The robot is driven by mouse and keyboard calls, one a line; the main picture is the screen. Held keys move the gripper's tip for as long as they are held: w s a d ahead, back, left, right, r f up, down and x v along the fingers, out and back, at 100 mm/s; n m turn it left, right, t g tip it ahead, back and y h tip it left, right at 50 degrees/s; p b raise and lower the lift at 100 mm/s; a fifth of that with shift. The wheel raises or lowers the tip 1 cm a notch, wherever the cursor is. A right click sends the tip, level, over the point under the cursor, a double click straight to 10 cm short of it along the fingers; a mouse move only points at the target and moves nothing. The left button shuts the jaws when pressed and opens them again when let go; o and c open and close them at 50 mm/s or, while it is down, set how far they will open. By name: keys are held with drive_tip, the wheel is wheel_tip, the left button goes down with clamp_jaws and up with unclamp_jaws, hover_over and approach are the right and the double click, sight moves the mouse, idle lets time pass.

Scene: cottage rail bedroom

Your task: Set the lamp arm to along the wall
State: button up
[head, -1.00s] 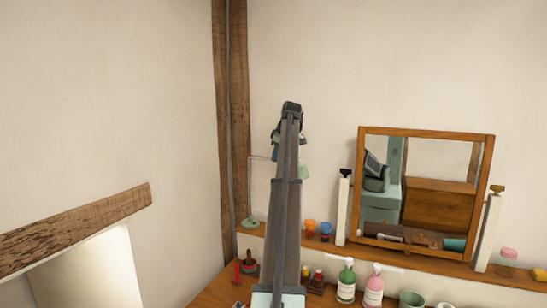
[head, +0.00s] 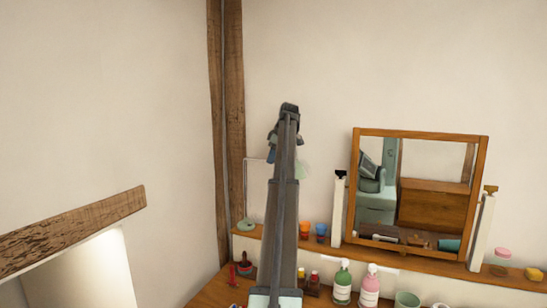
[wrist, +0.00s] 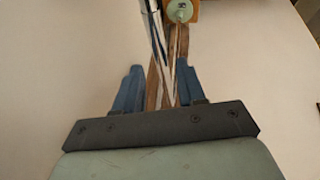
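The lamp stands in the corner at the left end of the wooden ledge. Its round pale green base (head: 246,225) and thin upright post (head: 245,190) show in the head view. A thin lamp arm (head: 257,159) runs right from the post top and passes behind my arm. A pale green shade (head: 303,169) shows partly at my arm's right side. My gripper (head: 272,150) is near the lamp arm, mostly hidden. In the wrist view its blue fingers (wrist: 158,80) are apart, with a shiny rod (wrist: 157,35) beyond the gap and the base (wrist: 180,11) above. I cannot tell if they touch the rod.
A wood-framed mirror (head: 420,135) stands on the ledge (head: 400,260) to the right, between white posts. Orange and blue cups (head: 313,231) stand nearer the lamp. Bottles (head: 343,283) and jars crowd the lower surface. Wall and timber post (head: 235,120) stand behind the lamp.

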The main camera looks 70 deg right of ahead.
drive_tip(key=v, duration=1.3)
drive_tip(key=shift+r, duration=0.4)
drive_tip(key=shift+s, duration=0.1)
